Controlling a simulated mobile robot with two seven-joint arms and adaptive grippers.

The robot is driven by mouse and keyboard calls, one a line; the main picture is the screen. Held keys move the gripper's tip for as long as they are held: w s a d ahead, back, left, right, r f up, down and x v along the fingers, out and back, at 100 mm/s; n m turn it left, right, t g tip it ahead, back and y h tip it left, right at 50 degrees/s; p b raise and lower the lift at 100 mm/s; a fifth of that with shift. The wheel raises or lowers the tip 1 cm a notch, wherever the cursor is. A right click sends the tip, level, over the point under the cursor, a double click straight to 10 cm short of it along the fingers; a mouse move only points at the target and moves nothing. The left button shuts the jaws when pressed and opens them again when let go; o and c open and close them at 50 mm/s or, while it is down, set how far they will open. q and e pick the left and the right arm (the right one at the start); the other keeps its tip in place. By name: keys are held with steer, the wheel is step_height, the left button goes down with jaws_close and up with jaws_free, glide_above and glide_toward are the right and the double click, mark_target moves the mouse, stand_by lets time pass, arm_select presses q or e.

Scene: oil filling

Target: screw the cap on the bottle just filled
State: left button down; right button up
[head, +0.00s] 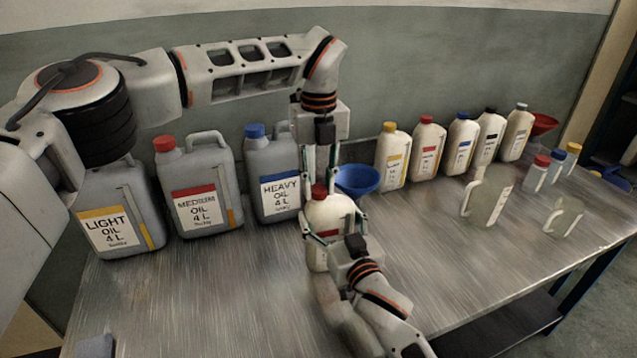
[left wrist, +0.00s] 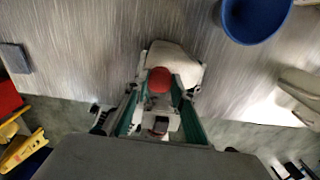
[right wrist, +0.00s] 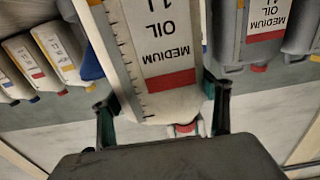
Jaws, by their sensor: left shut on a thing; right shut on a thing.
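A white 1 L medium oil bottle (head: 328,215) stands upright on the metal table. Its label (right wrist: 165,40) shows upside down in the right wrist view. My right gripper (head: 336,232) is shut around the bottle's body, one finger on each side. A red cap (head: 319,191) sits at the bottle's mouth; it also shows in the left wrist view (left wrist: 159,80). My left gripper (head: 319,182) points straight down from above and is shut on the red cap. The thread under the cap is hidden, so I cannot tell how tightly it sits.
A blue funnel (head: 357,179) stands just right of the bottle. Large grey cans of light (head: 122,215), medium (head: 200,185) and heavy oil (head: 272,170) stand behind and left. Several capped bottles (head: 427,146) line the back right. Two clear jugs (head: 487,198) stand at right.

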arm_select(q)
steer(key=m, duration=0.5)
steer(key=shift+m, duration=0.3)
steer(key=m, duration=0.6)
steer(key=c, duration=1.7)
jaws_free()
steer(key=shift+r, duration=2.25)
steer(key=shift+c, duration=0.3)
